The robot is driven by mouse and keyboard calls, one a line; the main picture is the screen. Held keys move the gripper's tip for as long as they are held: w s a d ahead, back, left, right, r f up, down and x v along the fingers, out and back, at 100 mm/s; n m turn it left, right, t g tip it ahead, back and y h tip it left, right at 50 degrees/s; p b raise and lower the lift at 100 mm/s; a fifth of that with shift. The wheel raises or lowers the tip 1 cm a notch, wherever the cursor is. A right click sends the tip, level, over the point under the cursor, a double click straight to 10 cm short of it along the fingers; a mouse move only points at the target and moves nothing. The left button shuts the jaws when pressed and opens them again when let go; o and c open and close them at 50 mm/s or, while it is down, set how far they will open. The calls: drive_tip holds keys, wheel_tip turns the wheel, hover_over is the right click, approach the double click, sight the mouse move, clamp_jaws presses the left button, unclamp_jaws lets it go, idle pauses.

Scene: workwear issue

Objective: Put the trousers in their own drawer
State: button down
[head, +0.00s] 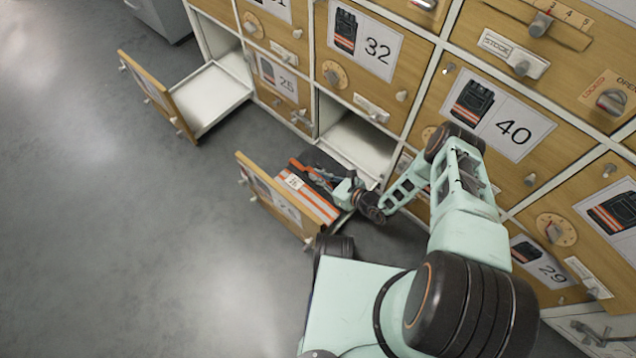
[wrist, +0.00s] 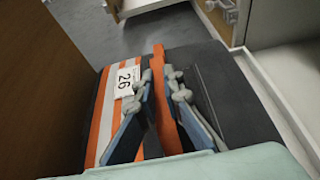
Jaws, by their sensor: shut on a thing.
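The folded trousers (head: 306,189) are dark with orange and white stripes and a white tag reading 26. They lie in or just above a pulled-out drawer (head: 262,193) with a wooden front; I cannot tell whether they touch its floor. In the wrist view the trousers (wrist: 215,88) fill the middle, with the tag (wrist: 127,82) to the left. My gripper (wrist: 165,85) is shut on an orange raised strip of the trousers. In the head view my gripper (head: 321,176) reaches in from the right. The number on this drawer's front is hard to read.
Another drawer (head: 212,97) stands open and empty at the left. The wooden cabinet has shut drawers marked 32 (head: 377,50), 40 (head: 515,129), 25 (head: 287,82) and 29 (head: 549,273). An open white bay (head: 352,143) lies behind the pulled-out drawer. The grey floor (head: 90,230) at left is clear.

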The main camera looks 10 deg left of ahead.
wheel_tip(320, 180, down, 4)
drive_tip(key=shift+r+b, duration=0.2)
drive_tip(key=shift+b, duration=0.75)
drive_tip(key=shift+w+r, duration=0.1)
drive_tip(key=c, duration=2.1)
unclamp_jaws()
